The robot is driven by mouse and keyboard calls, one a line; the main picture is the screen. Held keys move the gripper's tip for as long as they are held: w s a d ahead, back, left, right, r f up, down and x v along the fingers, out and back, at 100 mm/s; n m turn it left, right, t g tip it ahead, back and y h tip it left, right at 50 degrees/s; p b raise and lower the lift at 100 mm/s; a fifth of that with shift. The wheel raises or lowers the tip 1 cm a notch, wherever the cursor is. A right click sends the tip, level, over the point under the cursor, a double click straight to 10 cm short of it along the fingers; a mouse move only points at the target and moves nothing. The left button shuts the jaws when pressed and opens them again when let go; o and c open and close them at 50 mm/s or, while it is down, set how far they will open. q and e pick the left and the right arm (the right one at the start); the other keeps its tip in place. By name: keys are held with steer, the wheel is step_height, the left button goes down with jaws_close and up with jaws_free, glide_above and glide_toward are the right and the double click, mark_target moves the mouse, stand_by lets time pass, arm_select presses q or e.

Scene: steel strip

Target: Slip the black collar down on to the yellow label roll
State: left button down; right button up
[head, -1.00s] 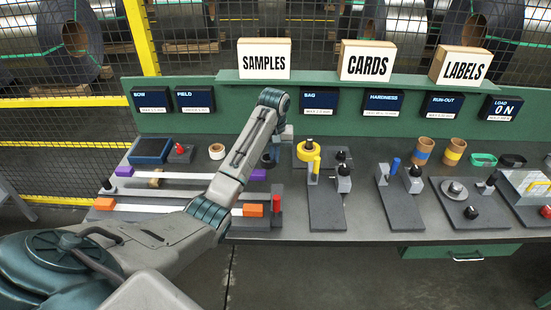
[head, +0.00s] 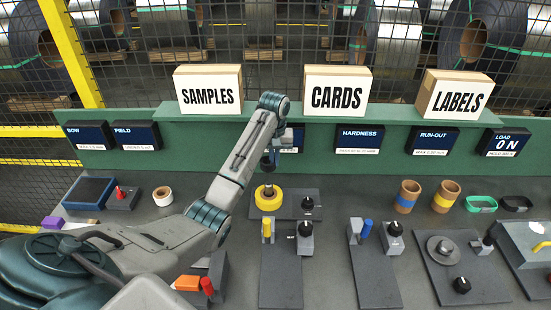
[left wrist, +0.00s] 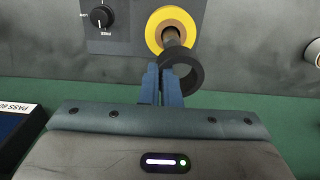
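The yellow label roll (head: 268,199) lies flat on a dark plate, with a short post standing up from its middle. My left gripper (head: 268,160) is above the roll. Its blue fingers (left wrist: 163,85) are closed together on the side wall of the black collar (left wrist: 195,82). The collar overlaps the post's end in the wrist view, and its opening looks offset from the post. My right gripper is out of view.
A black knob (head: 308,203) sits on the same plate, right of the roll. A white tape roll (head: 163,196) is to the left.

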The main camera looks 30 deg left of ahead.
arm_select(q)
steer(key=shift+f, duration=1.25)
steer(key=shift+f+b, duration=0.3)
steer(key=shift+f, duration=0.05)
steer(key=shift+s+f, duration=0.1)
steer(key=shift+f, duration=1.2)
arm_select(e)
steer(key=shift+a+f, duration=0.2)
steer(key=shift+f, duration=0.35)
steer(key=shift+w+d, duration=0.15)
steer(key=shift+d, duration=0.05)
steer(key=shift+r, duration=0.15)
